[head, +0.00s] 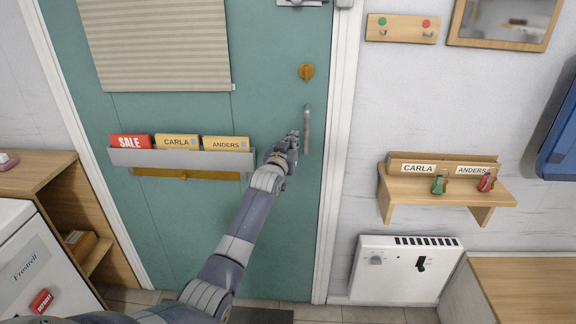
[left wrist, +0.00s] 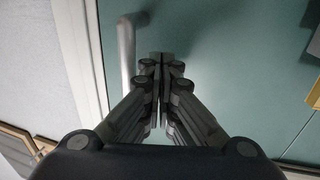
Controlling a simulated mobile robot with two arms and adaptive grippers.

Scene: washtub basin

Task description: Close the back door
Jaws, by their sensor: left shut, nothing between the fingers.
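The back door (head: 170,230) is teal and fills the left and middle of the head view. It appears to sit flat within its white frame (head: 340,160); I cannot tell whether it is latched. A grey vertical handle (head: 306,130) is on its right side, with an orange knob (head: 306,72) above. My left gripper (head: 293,140) is shut and empty, just left of the handle. In the left wrist view the closed fingertips (left wrist: 159,58) point at the door (left wrist: 220,50), beside the handle (left wrist: 126,50). Contact is unclear. My right gripper is not in view.
A grey letter rack (head: 180,158) with cards hangs on the door. Right of it are a wooden wall shelf (head: 450,195) with two small figures and a white heater (head: 395,268). A wooden cabinet (head: 60,180) and a white appliance (head: 40,260) stand at the left.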

